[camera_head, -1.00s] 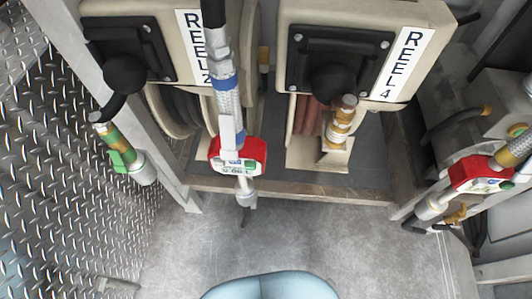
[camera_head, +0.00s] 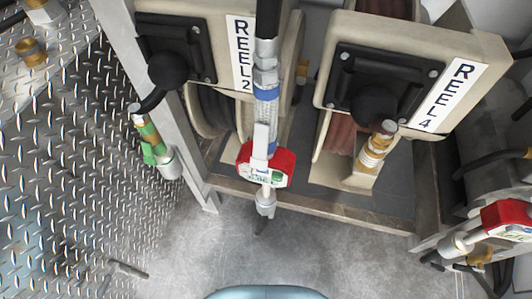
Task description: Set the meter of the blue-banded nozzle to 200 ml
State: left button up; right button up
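The blue-banded nozzle (camera_head: 266,105) hangs upright in front of the Reel 2 housing, near the middle of the view. Its blue band sits on the hose fitting, and its red meter (camera_head: 282,168) is below, with a small display and a green button. The display is too small to read. The nozzle's tip points down over the floor. Neither of my grippers shows in the view.
Reel 2 (camera_head: 178,20) and Reel 4 (camera_head: 415,40) housings stand behind. A green-banded fitting (camera_head: 152,140) hangs at left, and another red-metered nozzle (camera_head: 505,215) is at right. A diamond-plate wall (camera_head: 65,180) is left; grey floor (camera_head: 310,255) is open in front.

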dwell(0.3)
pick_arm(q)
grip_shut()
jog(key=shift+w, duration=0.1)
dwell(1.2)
